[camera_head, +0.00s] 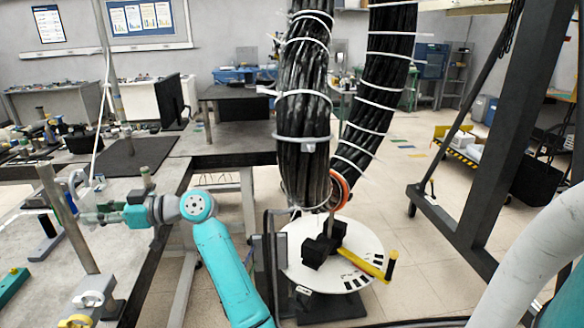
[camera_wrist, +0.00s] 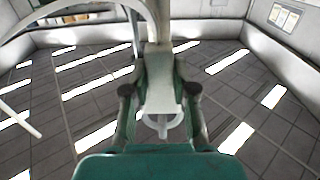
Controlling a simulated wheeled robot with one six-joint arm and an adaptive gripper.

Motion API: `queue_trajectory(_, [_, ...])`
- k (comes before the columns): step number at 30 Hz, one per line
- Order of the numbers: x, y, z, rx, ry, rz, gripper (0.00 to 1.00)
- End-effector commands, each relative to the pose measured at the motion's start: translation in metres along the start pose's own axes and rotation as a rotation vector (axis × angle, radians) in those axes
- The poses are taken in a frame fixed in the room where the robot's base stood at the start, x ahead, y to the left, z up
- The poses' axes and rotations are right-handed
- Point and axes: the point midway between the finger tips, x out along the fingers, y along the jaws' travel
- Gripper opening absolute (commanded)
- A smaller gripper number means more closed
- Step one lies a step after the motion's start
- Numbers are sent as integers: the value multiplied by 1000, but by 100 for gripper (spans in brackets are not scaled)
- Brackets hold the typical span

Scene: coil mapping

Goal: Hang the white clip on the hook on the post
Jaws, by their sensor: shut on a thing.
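My gripper (camera_head: 88,214) is at the left, over the bench and close beside a slanted grey post (camera_head: 66,216). In the wrist view, my gripper (camera_wrist: 159,100) has its two dark fingers closed on the sides of the white clip (camera_wrist: 160,90). A pale ring (camera_wrist: 161,127) hangs below the held part. The white clip also shows small in the head view (camera_head: 78,183), at the gripper's tip. A hook on the post cannot be made out. I cannot tell whether the clip touches the post.
A white and a yellow clip-like piece lie on a block (camera_head: 94,290) at the bench's front. A taller post (camera_head: 107,65) stands behind my gripper. A thick black cable bundle (camera_head: 303,110) hangs at the centre. A dark monitor (camera_head: 171,102) stands on the back bench.

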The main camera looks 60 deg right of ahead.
Motion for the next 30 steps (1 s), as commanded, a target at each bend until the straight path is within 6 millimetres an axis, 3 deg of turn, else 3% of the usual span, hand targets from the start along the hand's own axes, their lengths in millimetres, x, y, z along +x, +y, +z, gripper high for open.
queue_trajectory(12, [0, 0, 0, 0, 0, 0, 0])
queue_trajectory(13, [0, 0, 0, 0, 0, 0, 34])
queue_trajectory(16, [0, 0, 0, 0, 0, 0, 55])
queue_trajectory(25, [-1, 0, 0, 0, 0, 0, 55])
queue_trajectory(30, [-15, 1, 1, 1, 0, 1, 55])
